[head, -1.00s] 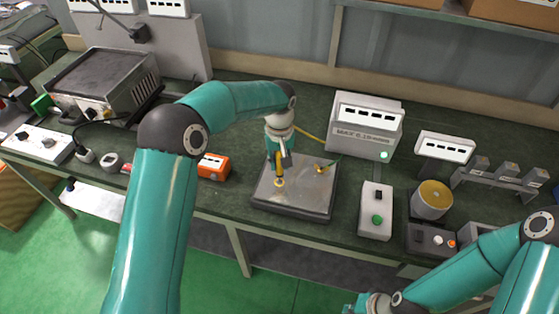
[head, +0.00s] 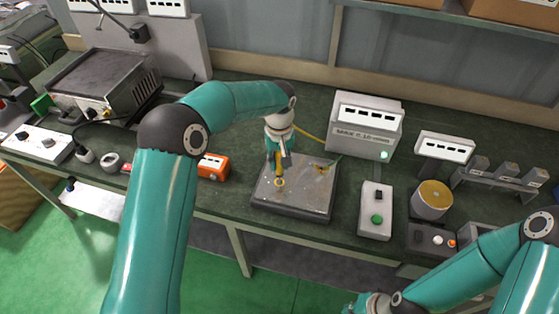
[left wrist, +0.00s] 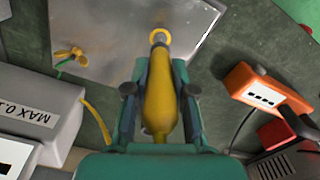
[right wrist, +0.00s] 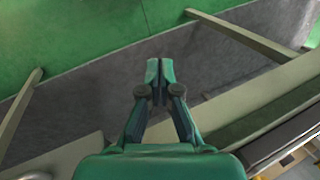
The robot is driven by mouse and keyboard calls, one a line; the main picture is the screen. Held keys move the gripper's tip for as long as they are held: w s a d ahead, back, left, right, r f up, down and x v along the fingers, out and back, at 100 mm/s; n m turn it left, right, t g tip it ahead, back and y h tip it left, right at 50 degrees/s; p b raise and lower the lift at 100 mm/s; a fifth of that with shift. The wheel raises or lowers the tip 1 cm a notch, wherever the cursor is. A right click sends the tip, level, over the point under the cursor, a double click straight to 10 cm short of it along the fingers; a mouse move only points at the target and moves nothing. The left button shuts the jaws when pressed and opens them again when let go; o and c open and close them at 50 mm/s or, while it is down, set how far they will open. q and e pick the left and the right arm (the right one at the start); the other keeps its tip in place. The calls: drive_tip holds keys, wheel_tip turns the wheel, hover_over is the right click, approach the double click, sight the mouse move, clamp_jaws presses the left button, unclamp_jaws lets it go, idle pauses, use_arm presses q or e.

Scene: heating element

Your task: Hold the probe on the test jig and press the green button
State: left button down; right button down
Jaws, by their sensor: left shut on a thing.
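My left gripper (head: 280,158) is shut on the yellow probe (left wrist: 160,92) and holds it over the test jig (head: 312,188), a flat metal plate on the bench. The probe's tip meets or hovers just at a yellow ring (left wrist: 160,36) on the plate; I cannot tell if they touch. A brass wing-shaped terminal (left wrist: 70,56) sits elsewhere on the plate. The green button (head: 377,219) is on a pale box (head: 375,197) right of the jig. My right gripper (right wrist: 160,72) is shut and empty, low in front of the bench, partly at the head view's bottom edge (head: 352,307).
A grey box marked MAX (head: 363,135) stands behind the jig. An orange meter (head: 214,167) lies left of it. The bench's front edge lies above my right gripper.

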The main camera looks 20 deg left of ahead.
idle(0.6)
drive_tip(key=w+r+t, duration=0.1)
drive_tip(key=w+r, duration=0.2)
drive_tip(key=w, duration=0.2)
drive_tip(key=w+r+m+t+y, duration=0.1)
drive_tip(key=w+r, duration=0.2)
drive_tip(key=w, duration=0.2)
drive_tip(key=w+r+m+t, duration=0.1)
drive_tip(key=w+r, duration=0.2)
drive_tip(key=w, duration=0.1)
drive_tip(key=shift+w+t+y, duration=0.3)
drive_tip(key=shift+w, duration=0.1)
wheel_tip(320, 180, up, 13)
drive_tip(key=n+t, duration=0.2)
drive_tip(key=t, duration=0.1)
hover_over(380, 221)
drive_tip(key=shift+f, duration=0.15)
drive_tip(key=shift+a+f, duration=0.1)
drive_tip(key=shift+f, duration=0.05)
drive_tip(key=shift+f, duration=4.25)
